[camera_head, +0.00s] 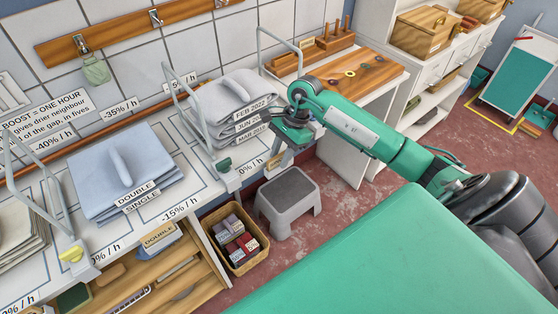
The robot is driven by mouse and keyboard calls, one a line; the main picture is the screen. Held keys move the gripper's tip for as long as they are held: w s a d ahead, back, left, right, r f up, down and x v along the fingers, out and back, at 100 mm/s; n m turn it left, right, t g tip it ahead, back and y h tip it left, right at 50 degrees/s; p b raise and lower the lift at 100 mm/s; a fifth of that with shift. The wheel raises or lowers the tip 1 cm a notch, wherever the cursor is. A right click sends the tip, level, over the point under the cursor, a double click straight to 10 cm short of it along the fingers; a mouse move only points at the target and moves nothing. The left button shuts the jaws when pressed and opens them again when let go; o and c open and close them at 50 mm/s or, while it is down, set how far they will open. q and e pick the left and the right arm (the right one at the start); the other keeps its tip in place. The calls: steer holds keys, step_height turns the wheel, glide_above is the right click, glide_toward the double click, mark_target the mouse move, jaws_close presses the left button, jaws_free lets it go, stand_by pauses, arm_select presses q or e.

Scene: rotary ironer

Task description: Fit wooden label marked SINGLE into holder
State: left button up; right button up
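My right gripper (279,154) is at the right end of the counter, beside the "0% / h" marking, with its arm coming in from the right. A small wooden piece (274,162) shows at its fingertips. I cannot read any word on it or tell whether the fingers grip it. A wooden label marked DOUBLE (160,236) sits at the front of the shelf under the counter. The word SINGLE shows on a strip (142,202) on the blue-grey folded stack (125,170), below a DOUBLE strip. I cannot make out an empty holder. My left gripper is out of view.
A grey stack with date strips (235,105) stands behind my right gripper, between wire frames. A basket (240,245) and a grey step stool (288,197) stand on the floor below. A green surface (400,265) fills the front right. Red floor is open at right.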

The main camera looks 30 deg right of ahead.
jaws_close()
steer(key=shift+r, duration=0.1)
